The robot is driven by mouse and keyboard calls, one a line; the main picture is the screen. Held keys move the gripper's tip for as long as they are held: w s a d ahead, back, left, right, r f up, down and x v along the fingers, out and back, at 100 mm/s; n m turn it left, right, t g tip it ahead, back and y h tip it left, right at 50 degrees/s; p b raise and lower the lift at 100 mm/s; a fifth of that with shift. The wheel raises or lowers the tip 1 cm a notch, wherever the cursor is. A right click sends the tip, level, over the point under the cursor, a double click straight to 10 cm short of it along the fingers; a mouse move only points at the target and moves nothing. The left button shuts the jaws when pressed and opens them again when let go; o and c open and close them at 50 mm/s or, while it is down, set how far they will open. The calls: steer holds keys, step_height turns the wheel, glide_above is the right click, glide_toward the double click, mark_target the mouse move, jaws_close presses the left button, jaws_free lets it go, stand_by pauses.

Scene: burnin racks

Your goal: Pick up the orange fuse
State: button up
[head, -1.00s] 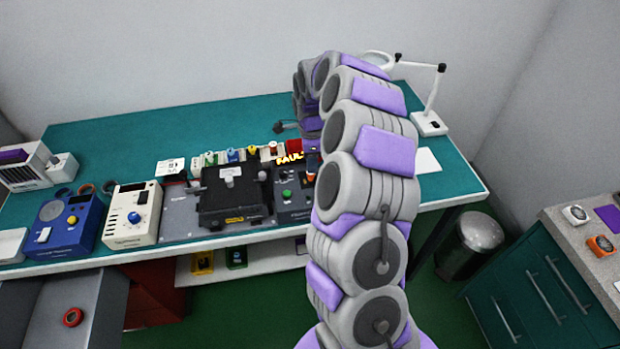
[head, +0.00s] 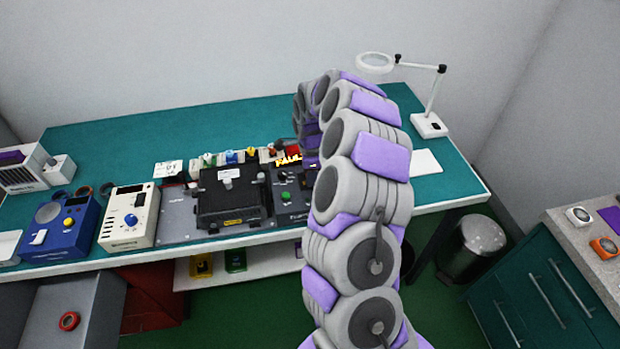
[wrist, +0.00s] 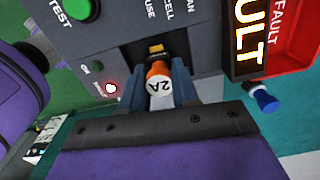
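The orange fuse (wrist: 157,69) has a white end marked "2A". In the wrist view it stands at a dark recess in the grey panel (wrist: 110,45), with a yellow piece just beyond it. My gripper (wrist: 159,75) has one blue-grey finger on each side of the fuse, very close to it. I cannot tell whether the fingers press on it. In the head view my arm hides the gripper and the fuse.
A green TEST button (wrist: 77,8) is at upper left. A magnifier lamp (head: 430,125) stands at the bench's right end.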

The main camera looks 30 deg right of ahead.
jaws_close()
